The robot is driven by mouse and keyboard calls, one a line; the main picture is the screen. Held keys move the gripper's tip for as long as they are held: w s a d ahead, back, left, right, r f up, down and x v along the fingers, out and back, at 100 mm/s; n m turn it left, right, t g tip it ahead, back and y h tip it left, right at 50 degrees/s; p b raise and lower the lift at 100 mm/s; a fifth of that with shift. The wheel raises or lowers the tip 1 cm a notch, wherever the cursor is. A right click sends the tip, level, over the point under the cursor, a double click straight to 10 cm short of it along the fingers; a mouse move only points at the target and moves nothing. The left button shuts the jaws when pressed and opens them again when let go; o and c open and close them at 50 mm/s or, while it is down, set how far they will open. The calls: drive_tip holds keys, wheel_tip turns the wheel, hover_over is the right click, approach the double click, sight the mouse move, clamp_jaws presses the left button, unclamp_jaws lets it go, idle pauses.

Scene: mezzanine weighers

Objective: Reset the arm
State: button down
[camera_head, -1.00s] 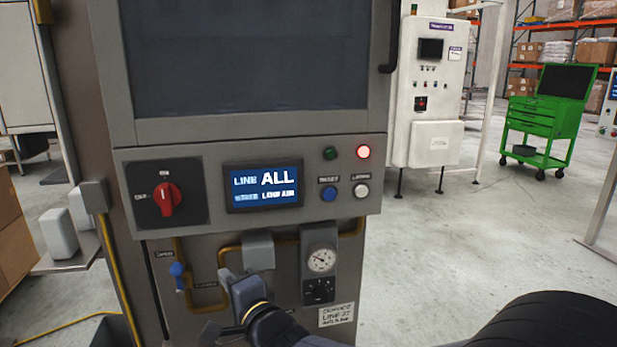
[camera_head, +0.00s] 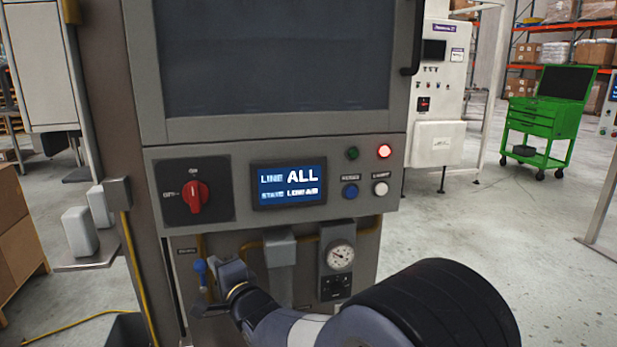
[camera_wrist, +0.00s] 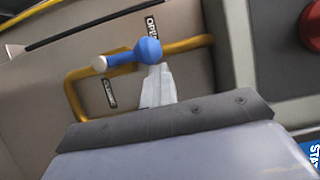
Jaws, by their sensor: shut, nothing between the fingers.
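My gripper (camera_wrist: 157,84) is shut and empty, its pale fingers together in the wrist view. The fingertips point at the round end of a blue valve handle (camera_wrist: 127,56) on a yellow pipe; I cannot tell if they touch. In the head view the blue handle (camera_head: 200,272) shows at the cabinet's lower left, with my wrist just right of it. The fingertips are hard to make out there. Small labels sit above and below the handle in the wrist view.
The grey panel (camera_head: 330,213) has a red rotary switch (camera_head: 196,196), a display (camera_head: 289,185) reading "LINE ALL" and apparently "LOW AIR", a lit red lamp (camera_head: 384,151), and blue (camera_head: 350,191) and white (camera_head: 381,188) buttons. A gauge (camera_head: 340,256) is below.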

drive_tip(key=w+d+f+m, duration=0.1)
drive_tip(key=w+d+f, duration=0.1)
drive_tip(key=d, duration=0.4)
drive_tip(key=s+d+f+n+h, duration=0.1)
drive_tip(key=s+d, duration=0.5)
drive_tip(key=s, duration=0.2)
drive_tip(key=shift+s+d+f+p, duration=0.15)
drive_tip(key=shift+s+d+p, duration=0.15)
drive_tip(key=shift+s, duration=0.05)
